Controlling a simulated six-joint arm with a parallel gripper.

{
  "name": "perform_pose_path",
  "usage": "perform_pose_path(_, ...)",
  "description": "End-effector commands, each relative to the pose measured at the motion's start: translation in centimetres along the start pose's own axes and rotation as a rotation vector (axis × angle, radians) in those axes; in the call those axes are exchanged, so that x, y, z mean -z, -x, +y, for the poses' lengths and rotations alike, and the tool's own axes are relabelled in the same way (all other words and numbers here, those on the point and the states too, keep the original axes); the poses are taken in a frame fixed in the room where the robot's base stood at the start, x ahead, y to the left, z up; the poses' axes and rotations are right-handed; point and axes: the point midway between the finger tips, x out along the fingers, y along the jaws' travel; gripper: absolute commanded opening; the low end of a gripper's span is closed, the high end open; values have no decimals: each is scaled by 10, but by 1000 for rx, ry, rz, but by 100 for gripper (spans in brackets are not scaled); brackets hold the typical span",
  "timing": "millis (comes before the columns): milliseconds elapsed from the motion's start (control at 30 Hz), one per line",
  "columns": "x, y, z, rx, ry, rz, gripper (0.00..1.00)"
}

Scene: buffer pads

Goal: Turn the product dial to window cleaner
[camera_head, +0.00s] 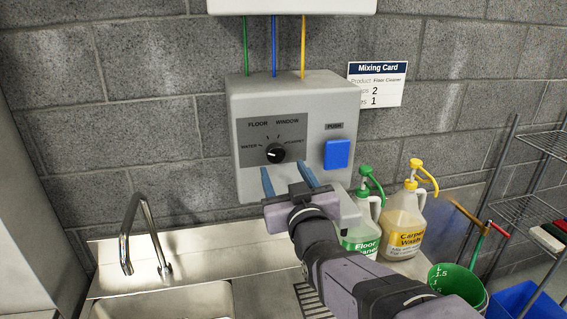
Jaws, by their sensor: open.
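The product dial (275,154) is a round black knob with a small white mark on a dark label plate on the grey dispenser box (310,97). Around it I read WATER at left, FLOOR at upper left and WINDOW at upper right; a further label at right is too small to read surely. The white mark seems to lie toward the left, on the WATER side, but it is small. My gripper (284,172) is open and empty, its two blue fingers spread just below the dial in the picture. Whether they touch the panel I cannot tell.
A blue PUSH button (337,154) is right of the dial. A mixing card (377,84) naming floor cleaner hangs on the wall. A floor cleaner bottle (362,226) and a carpet wash bottle (404,222) stand close right of my arm. A faucet (143,230) and sink are left.

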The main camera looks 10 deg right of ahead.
Motion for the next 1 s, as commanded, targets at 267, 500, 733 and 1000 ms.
perform_pose_path(267,0,2,0,0,0,1,54)
perform_pose_path(500,0,2,0,0,-11,1,54)
perform_pose_path(733,2,2,0,-1,-90,0,54)
perform_pose_path(1000,0,-10,0,-1,-88,0,54)
